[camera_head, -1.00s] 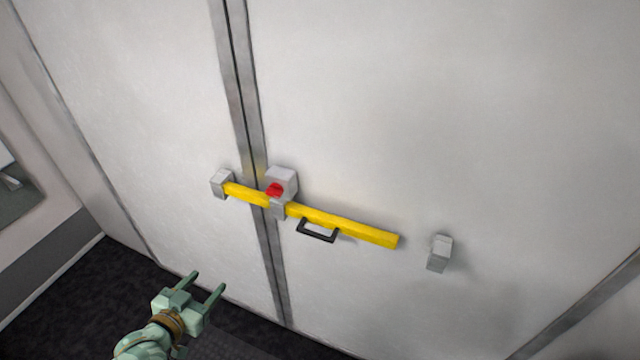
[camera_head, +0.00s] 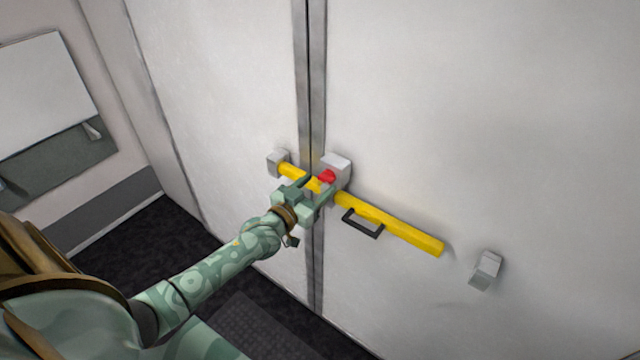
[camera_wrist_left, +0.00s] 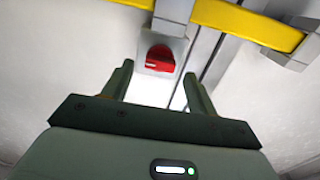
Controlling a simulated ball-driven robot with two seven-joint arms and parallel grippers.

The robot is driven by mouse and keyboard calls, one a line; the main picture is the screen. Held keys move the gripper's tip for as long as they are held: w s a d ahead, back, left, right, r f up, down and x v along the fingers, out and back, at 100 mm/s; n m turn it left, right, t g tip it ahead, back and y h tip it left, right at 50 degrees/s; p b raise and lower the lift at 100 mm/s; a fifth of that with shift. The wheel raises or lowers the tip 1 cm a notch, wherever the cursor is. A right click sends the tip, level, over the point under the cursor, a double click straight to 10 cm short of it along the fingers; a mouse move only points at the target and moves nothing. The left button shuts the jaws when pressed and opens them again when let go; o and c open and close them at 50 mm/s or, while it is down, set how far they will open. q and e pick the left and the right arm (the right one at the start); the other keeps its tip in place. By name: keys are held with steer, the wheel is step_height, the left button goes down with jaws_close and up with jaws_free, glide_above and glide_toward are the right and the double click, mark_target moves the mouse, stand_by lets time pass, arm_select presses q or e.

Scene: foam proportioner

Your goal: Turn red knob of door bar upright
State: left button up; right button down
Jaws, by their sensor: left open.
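The red knob (camera_head: 326,176) sits on a grey block (camera_head: 337,165) on the door bar, beside the seam between the door panels. The yellow door bar (camera_head: 400,227) runs across the seam, sloping down to the right in the head view. My left gripper (camera_head: 312,186) is open just in front of the knob. In the left wrist view the red knob (camera_wrist_left: 160,59) shows beyond and between the open fingertips (camera_wrist_left: 158,78), with nothing held. I cannot tell whether a finger touches the block. My right gripper is not in view.
A black handle (camera_head: 363,224) is on the door below the bar. A grey bracket (camera_head: 486,269) is to the right of the bar's end, and another bracket (camera_head: 278,162) holds its left end. Dark floor (camera_head: 180,230) lies at lower left.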

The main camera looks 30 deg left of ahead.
arm_select(q)
steer(key=shift+w+d, duration=0.1)
steer(key=shift+w, duration=0.85)
steer(key=c, duration=1)
